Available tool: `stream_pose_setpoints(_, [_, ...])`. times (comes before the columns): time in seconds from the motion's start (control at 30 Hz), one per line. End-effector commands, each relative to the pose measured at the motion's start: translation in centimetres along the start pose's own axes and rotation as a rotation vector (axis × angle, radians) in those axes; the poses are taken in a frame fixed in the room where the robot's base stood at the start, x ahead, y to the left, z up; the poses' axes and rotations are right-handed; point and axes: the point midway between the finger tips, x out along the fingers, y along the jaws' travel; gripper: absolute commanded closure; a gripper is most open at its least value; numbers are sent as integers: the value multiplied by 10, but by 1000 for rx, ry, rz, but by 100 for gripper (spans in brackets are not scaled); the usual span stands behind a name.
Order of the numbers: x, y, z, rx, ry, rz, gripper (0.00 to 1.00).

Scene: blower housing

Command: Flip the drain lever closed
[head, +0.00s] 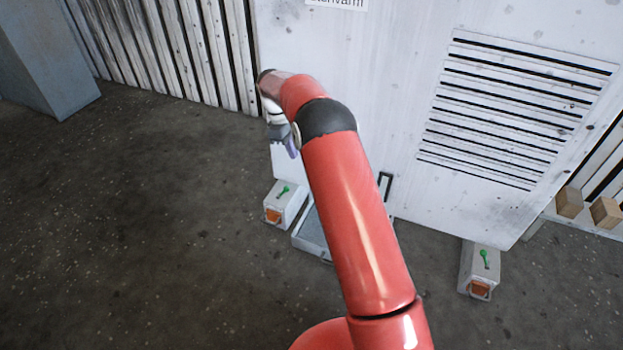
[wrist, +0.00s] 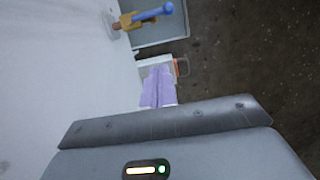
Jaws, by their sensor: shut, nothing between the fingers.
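The drain lever (wrist: 153,13) is a blue handle on a brass valve (wrist: 126,22) at the housing wall, at the top of the wrist view. The handle sticks out away from the wall, roughly in line with the valve, above a grey tray (wrist: 165,35). The lever does not show in the head view, where my arm covers that area. My gripper (wrist: 157,90), with pale purple fingers, is shut and empty. It is beside the white housing, apart from the lever. In the head view my gripper (head: 292,147) is partly hidden by my wrist.
The white housing (head: 390,60) has a louvred vent on the right. A grey box with a green lever (head: 284,189) stands left of the tray (head: 300,238), another (head: 484,258) at the right. Wooden blocks (head: 570,202) sit far right. The floor at left is clear.

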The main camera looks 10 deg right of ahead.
Motion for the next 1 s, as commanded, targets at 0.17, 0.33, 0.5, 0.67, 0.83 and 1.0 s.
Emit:
stream_pose_setpoints(0.17, [2, 0, 0, 1, 0, 0, 100])
stream_pose_setpoints(0.33, [21, 0, 0, 1, -2, -2, 100])
stream_pose_setpoints(0.5, [56, -1, 0, 0, -2, -3, 100])
stream_pose_setpoints(0.67, [91, -1, 0, 1, -2, -3, 100])
stream_pose_setpoints(0.83, [108, 0, 17, 4, 0, 0, 100])
stream_pose_setpoints(1.0, [114, 0, 32, 3, 1, 0, 100])
